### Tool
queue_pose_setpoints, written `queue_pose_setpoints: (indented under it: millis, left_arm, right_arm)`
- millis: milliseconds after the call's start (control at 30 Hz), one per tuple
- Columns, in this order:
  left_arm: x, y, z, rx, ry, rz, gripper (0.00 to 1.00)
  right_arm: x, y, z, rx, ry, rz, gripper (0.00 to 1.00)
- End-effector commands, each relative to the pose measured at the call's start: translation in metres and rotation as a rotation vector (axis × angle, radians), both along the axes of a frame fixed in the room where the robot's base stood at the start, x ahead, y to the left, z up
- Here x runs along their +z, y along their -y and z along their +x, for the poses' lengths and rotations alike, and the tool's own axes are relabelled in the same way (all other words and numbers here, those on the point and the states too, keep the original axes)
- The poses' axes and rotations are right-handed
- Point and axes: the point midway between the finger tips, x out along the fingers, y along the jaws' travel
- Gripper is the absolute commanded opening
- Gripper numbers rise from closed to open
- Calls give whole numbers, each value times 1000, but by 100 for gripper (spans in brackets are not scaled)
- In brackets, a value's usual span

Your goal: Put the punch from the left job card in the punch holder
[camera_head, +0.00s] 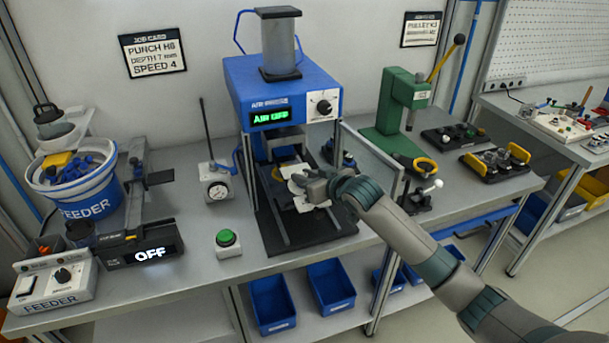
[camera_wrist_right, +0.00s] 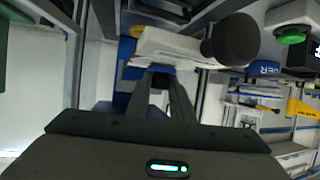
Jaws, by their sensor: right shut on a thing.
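The left job card (camera_head: 152,51) reads "PUNCH H8, DEPTH 7 mm, SPEED 4". The blue press (camera_head: 240,83) stands mid-bench, its display reading "AIR OFF". My right gripper (camera_head: 318,184) reaches into its open front, under the head. It is shut on a pale, folded-looking thing (camera_head: 299,172), which the right wrist view shows as a whitish layered piece (camera_wrist_right: 170,48) between the fingertips (camera_wrist_right: 162,75). A dark round end (camera_wrist_right: 230,39) lies beside it; I cannot tell whether they are joined. I cannot make out the punch or its holder. My left gripper is out of view.
A clear guard panel (camera_head: 369,158) stands right of the press, close to my right arm. A dial gauge (camera_head: 216,185) and green button (camera_head: 227,238) stand left of it. A green hand press (camera_head: 398,108) and a yellow-handled tray (camera_head: 494,163) stand to the right.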

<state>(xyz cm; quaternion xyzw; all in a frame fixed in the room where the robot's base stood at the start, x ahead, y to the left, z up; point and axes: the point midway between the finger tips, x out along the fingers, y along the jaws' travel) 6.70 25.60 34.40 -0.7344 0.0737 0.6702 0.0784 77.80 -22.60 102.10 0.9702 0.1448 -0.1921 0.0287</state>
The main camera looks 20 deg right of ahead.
Motion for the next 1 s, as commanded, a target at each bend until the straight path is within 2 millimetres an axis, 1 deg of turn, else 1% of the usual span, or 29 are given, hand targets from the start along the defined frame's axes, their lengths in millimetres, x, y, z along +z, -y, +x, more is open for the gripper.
queue_pose_setpoints:
  millis: [367,400,433,467,867,1000]
  left_arm:
    - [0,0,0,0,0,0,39]
    - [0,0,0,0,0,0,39]
    - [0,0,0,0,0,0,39]
    - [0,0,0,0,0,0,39]
    - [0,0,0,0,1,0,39]
    - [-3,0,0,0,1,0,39]
  right_arm:
    - [-2,0,0,0,1,0,0]
    - [-3,0,0,0,0,0,28]
    - [-3,0,0,0,0,0,35]
    - [-3,0,0,0,0,0,40]
    - [0,0,0,0,1,0,40]
    - [1,3,-8,0,-1,1,40]
